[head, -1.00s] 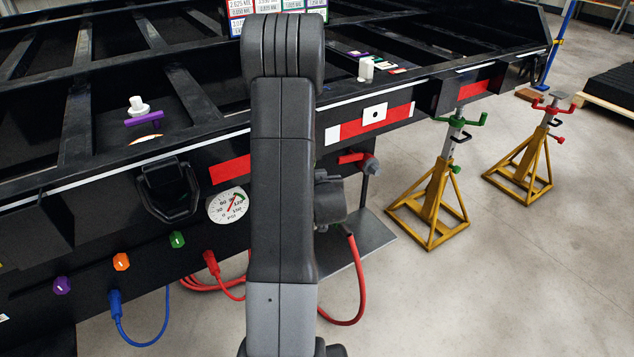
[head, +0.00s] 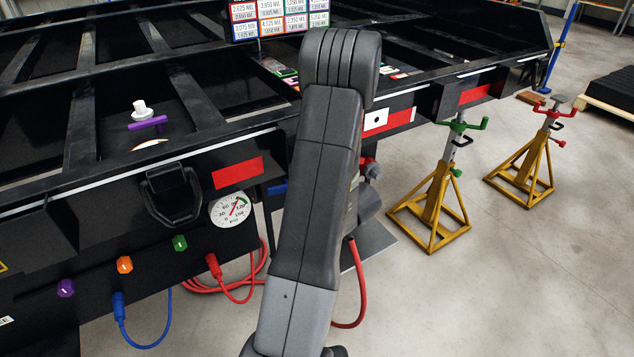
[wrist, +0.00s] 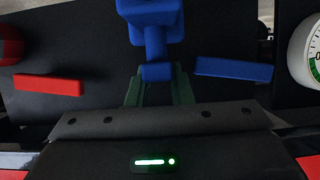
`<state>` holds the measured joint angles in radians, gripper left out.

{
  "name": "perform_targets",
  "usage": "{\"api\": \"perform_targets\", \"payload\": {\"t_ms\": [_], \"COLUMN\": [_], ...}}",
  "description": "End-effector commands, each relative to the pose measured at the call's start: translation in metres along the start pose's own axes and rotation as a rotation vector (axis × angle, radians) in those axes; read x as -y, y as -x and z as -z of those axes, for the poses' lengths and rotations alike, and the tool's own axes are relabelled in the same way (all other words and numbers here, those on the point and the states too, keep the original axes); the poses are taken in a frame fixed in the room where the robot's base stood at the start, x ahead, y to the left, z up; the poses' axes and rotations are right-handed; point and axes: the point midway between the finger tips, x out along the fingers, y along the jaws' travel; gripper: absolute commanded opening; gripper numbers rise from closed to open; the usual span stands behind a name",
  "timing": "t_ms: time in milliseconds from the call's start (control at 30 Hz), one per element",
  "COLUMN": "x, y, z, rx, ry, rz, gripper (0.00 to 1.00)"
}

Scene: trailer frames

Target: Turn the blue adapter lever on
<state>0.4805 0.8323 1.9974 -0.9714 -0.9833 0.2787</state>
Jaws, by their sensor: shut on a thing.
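In the wrist view the blue adapter (wrist: 150,22) fills the top middle, against a black panel. My gripper (wrist: 158,78) has its two dark green fingers either side of a small blue block at the adapter's lower end and is shut on it. A flat blue lever bar (wrist: 233,68) lies to the right, slightly tilted and apart from the fingers. Part of a blue bar (head: 278,188) shows left of my arm in the head view. My arm hides the gripper and the adapter there.
A red bar (wrist: 48,84) lies left of the fingers. The pressure gauge (head: 230,209) sits left of my arm, above a red plug (head: 213,265) and a blue plug (head: 118,305) with hoses. Yellow stands (head: 433,205) are on the floor at right.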

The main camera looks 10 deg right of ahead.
Motion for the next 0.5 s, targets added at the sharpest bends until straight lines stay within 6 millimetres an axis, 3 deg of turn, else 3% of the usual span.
{"api": "perform_targets", "payload": {"t_ms": [400,433,500], "x": [0.0001,0.0001,0.0001], "y": [-0.0005,-0.0005,-0.0005], "z": [0.0012,0.0012,0.0011], "rx": [-0.003,-0.003,-0.003], "ry": [0.004,0.004,0.004], "rz": [0.005,0.005,0.005], "gripper": [0.0,0.25,0.39]}}
